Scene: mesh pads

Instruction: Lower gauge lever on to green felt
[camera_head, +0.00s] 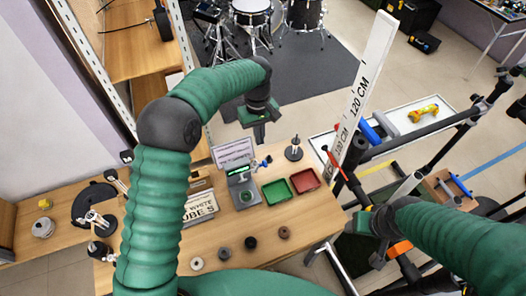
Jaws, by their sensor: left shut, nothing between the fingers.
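A grey gauge (238,178) with a lit green display stands on the wooden table. A small blue-ended lever (263,163) sticks out at its right side. A round green patch (246,196), possibly the felt, shows on the gauge's base; whether the lever side touches it is too small to tell. My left gripper (259,132) is shut and empty, above and beyond the gauge, pointing down and apart from it. My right gripper (376,260) is off the table's right edge, far from the gauge; its fingers are too unclear to judge.
A green tray (277,193) and a red tray (304,181) lie right of the gauge. A small black stand (294,150) is behind them. Dark round pieces (250,243) lie in front. A tall white ruler (362,85) rises at right. The table's front right is clear.

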